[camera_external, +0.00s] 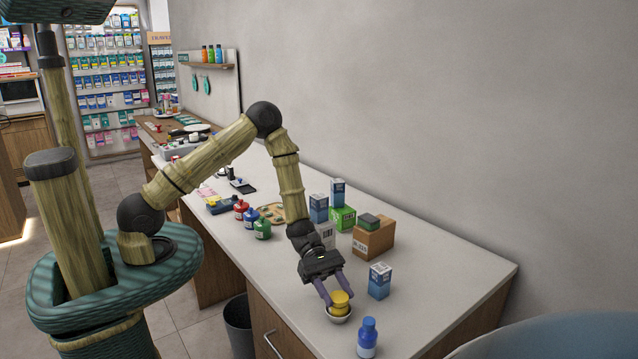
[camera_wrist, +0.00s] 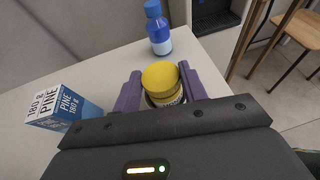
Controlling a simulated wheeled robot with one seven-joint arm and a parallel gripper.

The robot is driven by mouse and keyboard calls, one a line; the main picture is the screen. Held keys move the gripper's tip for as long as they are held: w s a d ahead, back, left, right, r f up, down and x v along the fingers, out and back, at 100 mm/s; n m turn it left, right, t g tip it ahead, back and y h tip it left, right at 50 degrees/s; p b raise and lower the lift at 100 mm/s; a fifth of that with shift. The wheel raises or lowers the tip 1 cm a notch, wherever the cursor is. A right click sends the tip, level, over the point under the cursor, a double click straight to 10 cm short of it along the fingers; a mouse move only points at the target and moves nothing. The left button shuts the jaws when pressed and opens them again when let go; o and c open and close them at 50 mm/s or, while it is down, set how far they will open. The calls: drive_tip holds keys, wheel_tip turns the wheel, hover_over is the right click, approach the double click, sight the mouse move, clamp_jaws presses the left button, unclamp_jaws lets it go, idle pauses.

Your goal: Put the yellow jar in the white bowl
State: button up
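The yellow jar (camera_external: 340,301) is upright between the two purple fingers of my gripper (camera_external: 334,292). The fingers close on its sides, one on each side. I cannot tell whether the jar touches the bowl's bottom.
A blue-capped bottle (camera_external: 367,338) and a blue-and-white box (camera_external: 380,281) stand close by. A brown carton (camera_external: 373,238) and several boxes stand behind. Red, blue and green bottles (camera_external: 262,229) stand to the left. The counter (camera_external: 440,275) is clear at the right.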

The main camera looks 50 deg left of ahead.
drive_tip(key=o, duration=0.3)
drive_tip(key=shift+o, duration=0.2)
drive_tip(key=shift+r, duration=0.1)
drive_tip(key=shift+r+p, duration=0.25)
drive_tip(key=shift+p, duration=0.05)
drive_tip(key=shift+w+a, duration=0.15)
drive_tip(key=shift+a, duration=0.2)
drive_tip(key=b+v, duration=0.1)
drive_tip(key=v, duration=1)
drive_tip(key=shift+b, duration=0.4)
drive_tip(key=shift+a, duration=0.15)
